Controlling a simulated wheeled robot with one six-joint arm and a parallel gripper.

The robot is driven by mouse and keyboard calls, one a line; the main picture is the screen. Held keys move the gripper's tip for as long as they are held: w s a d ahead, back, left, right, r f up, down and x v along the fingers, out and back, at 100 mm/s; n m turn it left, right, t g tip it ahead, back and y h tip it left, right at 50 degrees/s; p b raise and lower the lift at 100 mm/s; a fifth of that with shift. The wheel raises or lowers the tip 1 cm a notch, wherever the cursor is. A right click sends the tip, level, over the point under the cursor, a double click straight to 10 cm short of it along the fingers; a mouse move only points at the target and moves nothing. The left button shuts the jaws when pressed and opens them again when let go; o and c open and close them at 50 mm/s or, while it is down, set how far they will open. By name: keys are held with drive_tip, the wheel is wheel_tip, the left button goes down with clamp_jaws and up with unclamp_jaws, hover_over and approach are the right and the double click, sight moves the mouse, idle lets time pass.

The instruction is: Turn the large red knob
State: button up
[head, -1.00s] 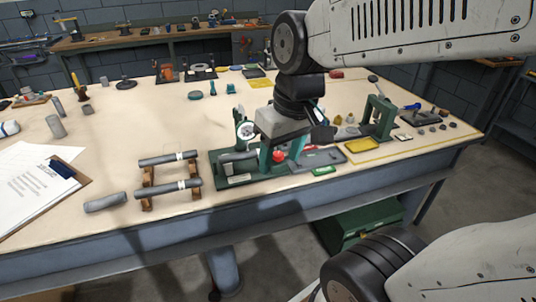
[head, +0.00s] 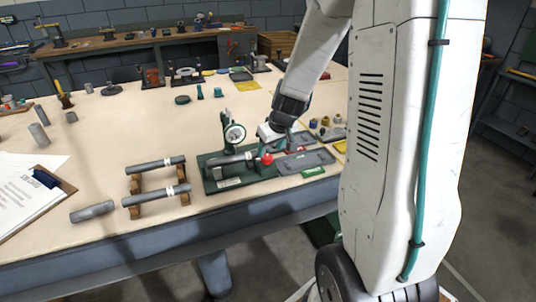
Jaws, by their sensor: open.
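The red knob (head: 267,159) is a small round ball at the right end of the green fixture (head: 215,185) near the table's front edge. A grey cylinder (head: 232,163) lies in that fixture, with a round dial gauge (head: 235,133) standing behind it. My gripper (head: 268,142) is open, right above and behind the knob.
Two grey bars (head: 155,194) lie on wooden stands left of the fixture, with a loose cylinder (head: 92,211) and a clipboard (head: 45,183) further left. A grey tray (head: 305,161) lies right of the knob.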

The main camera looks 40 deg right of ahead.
sight(267, 156)
drive_tip(key=shift+x, duration=2)
drive_tip(key=c, duration=1)
drive_tip(key=shift+o, duration=0.2)
drive_tip(key=shift+a+m+h, duration=0.1)
drive_tip(key=shift+m+h, duration=0.2)
drive_tip(key=shift+m, duration=0.5)
drive_tip(key=o, duration=1)
drive_tip(key=shift+c, duration=0.2)
drive_tip(key=v, duration=0.7)
drive_tip(key=shift+s+r, duration=0.15)
drive_tip(key=shift+r, duration=0.25)
